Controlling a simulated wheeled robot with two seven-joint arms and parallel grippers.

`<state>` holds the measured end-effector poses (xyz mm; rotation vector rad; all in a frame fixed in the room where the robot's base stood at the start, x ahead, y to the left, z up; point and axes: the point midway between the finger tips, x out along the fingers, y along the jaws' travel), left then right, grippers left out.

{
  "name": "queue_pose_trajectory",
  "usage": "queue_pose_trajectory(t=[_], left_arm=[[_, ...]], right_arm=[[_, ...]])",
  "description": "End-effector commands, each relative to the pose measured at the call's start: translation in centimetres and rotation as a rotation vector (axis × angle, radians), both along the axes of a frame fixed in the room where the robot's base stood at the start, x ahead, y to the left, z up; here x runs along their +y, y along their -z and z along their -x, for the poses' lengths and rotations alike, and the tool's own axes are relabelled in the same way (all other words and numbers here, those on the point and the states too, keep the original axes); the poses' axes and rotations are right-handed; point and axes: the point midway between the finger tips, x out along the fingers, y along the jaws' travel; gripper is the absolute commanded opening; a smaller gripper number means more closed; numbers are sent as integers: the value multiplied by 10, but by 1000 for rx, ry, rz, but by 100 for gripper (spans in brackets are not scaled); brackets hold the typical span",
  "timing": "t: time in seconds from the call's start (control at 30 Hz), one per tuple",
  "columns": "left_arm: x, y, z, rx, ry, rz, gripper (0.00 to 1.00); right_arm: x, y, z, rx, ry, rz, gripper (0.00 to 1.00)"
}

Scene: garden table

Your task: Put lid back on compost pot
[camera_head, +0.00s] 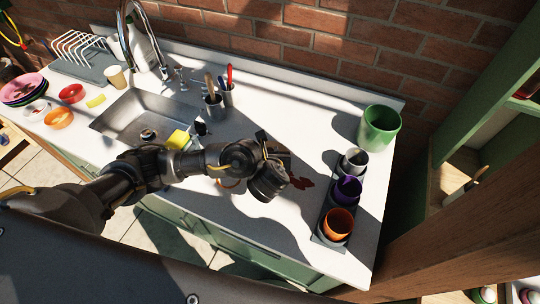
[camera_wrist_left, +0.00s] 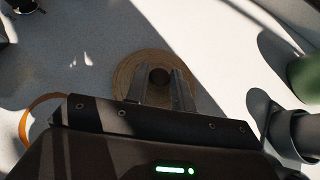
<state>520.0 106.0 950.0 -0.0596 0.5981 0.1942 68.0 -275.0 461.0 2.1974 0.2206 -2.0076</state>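The lid is a round, tan wooden disc (camera_wrist_left: 126,77) with a dark knob (camera_wrist_left: 159,76), lying flat on the white counter in the left wrist view. My left gripper (camera_wrist_left: 161,84) is above it, its fingers apart with the knob showing between the tips; I cannot tell whether they touch it. In the head view my left gripper (camera_head: 268,182) reaches over the counter and mostly hides the lid. The green pot (camera_head: 380,127) stands at the counter's back right, open at the top. Its side shows at the right edge of the wrist view (camera_wrist_left: 305,78). My right gripper is not in view.
A dark tray (camera_head: 320,240) with a grey cup (camera_head: 354,160), a purple cup (camera_head: 347,189) and an orange cup (camera_head: 339,222) stands right of my gripper, in front of the pot. The sink (camera_head: 150,112) and utensil holders (camera_head: 214,104) are to the left.

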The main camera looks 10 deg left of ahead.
Motion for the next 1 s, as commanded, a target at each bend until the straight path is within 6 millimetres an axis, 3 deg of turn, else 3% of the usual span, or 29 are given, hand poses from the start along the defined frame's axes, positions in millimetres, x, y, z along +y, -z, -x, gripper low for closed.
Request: queue_pose_trajectory(t=[0.03,0.17,0.57,0.87,1.0], left_arm=[[0,0,0,0,0,0,18],[0,0,0,0,0,0,0],[-1,-6,0,0,1,1,0],[-4,-37,-1,0,6,2,0],[-13,-58,5,1,11,2,0]], right_arm=[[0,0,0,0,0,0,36],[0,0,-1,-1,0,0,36],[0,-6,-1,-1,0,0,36],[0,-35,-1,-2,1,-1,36],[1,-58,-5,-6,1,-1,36]])
